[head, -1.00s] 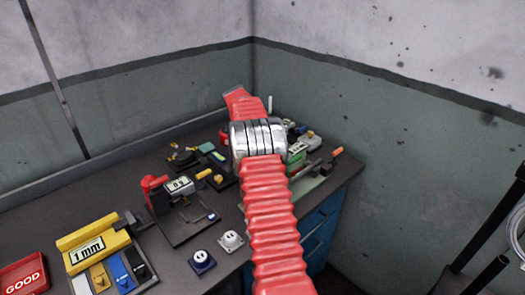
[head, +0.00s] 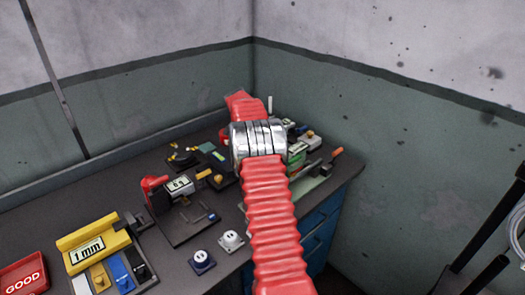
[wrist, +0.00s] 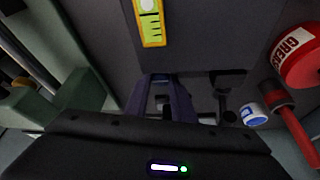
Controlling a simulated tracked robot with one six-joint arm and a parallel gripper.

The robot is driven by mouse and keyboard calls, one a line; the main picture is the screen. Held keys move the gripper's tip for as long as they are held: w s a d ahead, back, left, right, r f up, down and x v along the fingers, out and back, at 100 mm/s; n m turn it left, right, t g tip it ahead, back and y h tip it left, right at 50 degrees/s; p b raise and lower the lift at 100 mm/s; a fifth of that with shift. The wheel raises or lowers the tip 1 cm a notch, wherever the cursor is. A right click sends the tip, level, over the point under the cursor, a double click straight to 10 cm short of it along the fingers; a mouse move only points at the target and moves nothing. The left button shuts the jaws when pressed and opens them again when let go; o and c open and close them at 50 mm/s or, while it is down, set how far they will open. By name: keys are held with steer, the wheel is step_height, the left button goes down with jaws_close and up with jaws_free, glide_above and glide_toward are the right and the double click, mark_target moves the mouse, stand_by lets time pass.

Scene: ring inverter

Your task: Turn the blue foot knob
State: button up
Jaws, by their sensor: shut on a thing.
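My gripper (wrist: 162,108) shows in the wrist view, in front of the wide black gripper body at the bottom. It is shut on a dark blue part (wrist: 183,105), with a small grey piece in the middle. The picture is too dark to tell whether this part is the blue foot knob. In the head view, my red ribbed arm and its metal joint hide the gripper and much of the bench's right end.
The bench (head: 130,190) runs along the wall. A yellow 1 mm block (head: 85,250), a red GOOD tray (head: 25,275), and dark blue (head: 202,262) and white (head: 231,241) two-hole pieces stand on it. The wrist view shows a yellow-green level (wrist: 151,22) and a red GREASE tin (wrist: 299,57).

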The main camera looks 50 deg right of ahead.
steer(key=shift+n, duration=0.3)
jaws_close()
steer(key=n+t, duration=0.1)
steer(key=n, duration=0.2)
steer(key=shift+s, duration=0.1)
steer(key=shift+n+t, duration=0.9)
steer(key=shift+n, duration=1)
steer(key=o, duration=1)
jaws_free()
steer(key=shift+a+m, duration=0.1)
steer(key=shift+m, duration=0.2)
